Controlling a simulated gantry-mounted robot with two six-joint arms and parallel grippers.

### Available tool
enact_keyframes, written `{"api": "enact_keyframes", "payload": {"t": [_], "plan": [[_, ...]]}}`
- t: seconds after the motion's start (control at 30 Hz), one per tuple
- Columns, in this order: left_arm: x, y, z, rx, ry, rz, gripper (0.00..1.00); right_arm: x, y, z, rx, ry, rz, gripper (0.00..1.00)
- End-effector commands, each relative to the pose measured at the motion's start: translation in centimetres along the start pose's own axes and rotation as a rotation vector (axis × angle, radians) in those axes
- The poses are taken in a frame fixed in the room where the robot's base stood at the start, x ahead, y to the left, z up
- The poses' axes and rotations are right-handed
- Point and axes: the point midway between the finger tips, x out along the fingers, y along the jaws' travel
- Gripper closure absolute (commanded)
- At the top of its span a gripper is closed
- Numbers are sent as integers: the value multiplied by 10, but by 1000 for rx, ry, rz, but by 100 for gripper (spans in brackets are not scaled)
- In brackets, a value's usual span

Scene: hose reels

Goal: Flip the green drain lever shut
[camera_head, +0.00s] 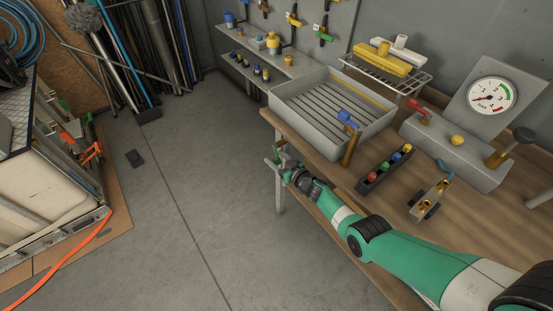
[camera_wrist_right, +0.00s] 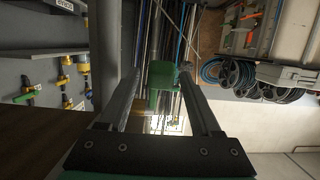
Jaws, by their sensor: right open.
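My right gripper (camera_head: 275,158) is open at the table's front left corner, just below the grey tray. In the right wrist view, its two fingers (camera_wrist_right: 160,78) reach forward with a gap between them. A green part (camera_wrist_right: 163,92), which looks like the drain lever, shows in that gap near the fingertips. I cannot tell whether either finger touches it. In the head view the lever is too small and too close to the gripper to make out clearly. My left gripper is not in view.
The grey slatted tray (camera_head: 285,98) stands on the wooden table (camera_head: 310,143) beside a blue-handled tap (camera_head: 347,119). A rack of coloured knobs (camera_head: 385,168) and a gauge panel (camera_head: 490,98) stand farther right.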

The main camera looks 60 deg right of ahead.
Motion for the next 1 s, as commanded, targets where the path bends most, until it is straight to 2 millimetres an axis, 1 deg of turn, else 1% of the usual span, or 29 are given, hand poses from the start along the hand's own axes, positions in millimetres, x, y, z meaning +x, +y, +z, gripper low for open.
{"api": "enact_keyframes", "payload": {"t": [0.13,0.23,0.37,0.5,0.6,0.7,0.8,1.0], "plan": [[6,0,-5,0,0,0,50,-5,0,-3,0,0,0,35],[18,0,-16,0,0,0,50,-18,0,-6,1,-2,0,35],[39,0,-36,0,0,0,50,-46,1,-10,2,-3,2,35],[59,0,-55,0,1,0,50,-80,0,-9,2,-4,2,35],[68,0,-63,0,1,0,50,-99,0,-6,2,-3,2,35],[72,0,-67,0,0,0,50,-111,1,-4,1,-2,2,35],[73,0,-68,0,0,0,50,-116,0,-2,1,0,0,35],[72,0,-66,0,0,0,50,-116,0,0,0,1,0,35]]}}
